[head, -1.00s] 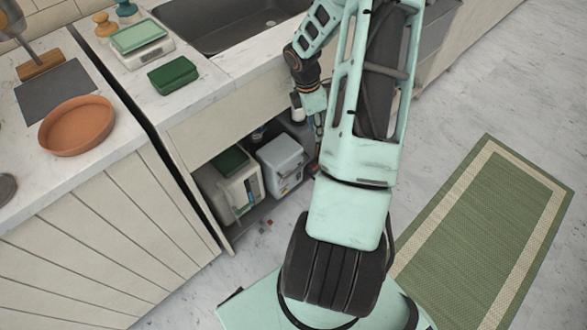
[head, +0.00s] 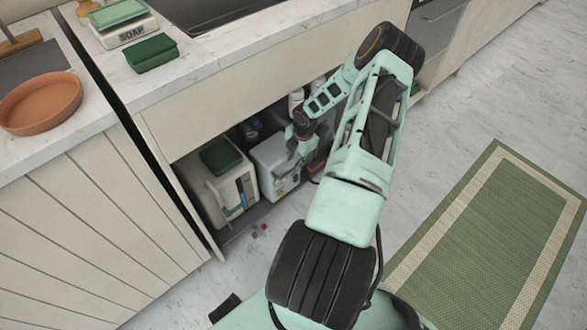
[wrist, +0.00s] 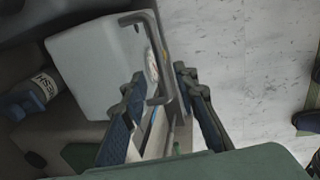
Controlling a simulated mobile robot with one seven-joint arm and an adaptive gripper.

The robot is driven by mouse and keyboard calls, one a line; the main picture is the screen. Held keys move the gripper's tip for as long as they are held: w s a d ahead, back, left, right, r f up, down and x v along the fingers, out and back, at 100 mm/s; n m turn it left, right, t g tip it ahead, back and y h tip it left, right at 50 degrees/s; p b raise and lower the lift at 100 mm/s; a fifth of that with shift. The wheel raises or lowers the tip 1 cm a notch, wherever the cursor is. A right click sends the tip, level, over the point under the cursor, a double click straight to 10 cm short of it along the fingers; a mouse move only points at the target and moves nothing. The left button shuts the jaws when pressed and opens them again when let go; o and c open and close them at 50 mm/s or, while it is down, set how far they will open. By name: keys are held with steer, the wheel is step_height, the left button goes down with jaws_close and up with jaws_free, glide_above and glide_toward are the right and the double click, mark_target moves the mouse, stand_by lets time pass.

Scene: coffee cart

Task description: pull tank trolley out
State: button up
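Two tanks stand side by side in the open lower cabinet under the sink: a cream one with a green lid (head: 221,157) and a pale blue-grey one (head: 274,153). I cannot tell how either is joined to the trolley beneath. In the wrist view a pale grey tank (wrist: 95,65) has a round gauge on its front and a dark U-shaped handle (wrist: 168,60). My gripper (wrist: 162,108) is open, with its fingers on either side of the handle's lower end; contact is not clear. In the head view my gripper (head: 294,150) is low, at the blue-grey tank's right front.
Bottles (head: 296,102) stand behind the tanks, and a blue labelled bottle (wrist: 32,94) shows in the wrist view. The cabinet's side panels flank the opening. Small coloured bits (head: 260,230) lie on the floor in front. A green mat (head: 490,235) lies right; the floor between is clear.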

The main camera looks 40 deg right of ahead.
mark_target(293, 169)
steer(key=shift+w+f+b, duration=0.25)
steer(key=shift+f, duration=0.95)
steer(key=shift+w+f+b, duration=0.2)
steer(key=shift+f+b, duration=0.05)
steer(key=shift+f, duration=0.9)
jaws_close()
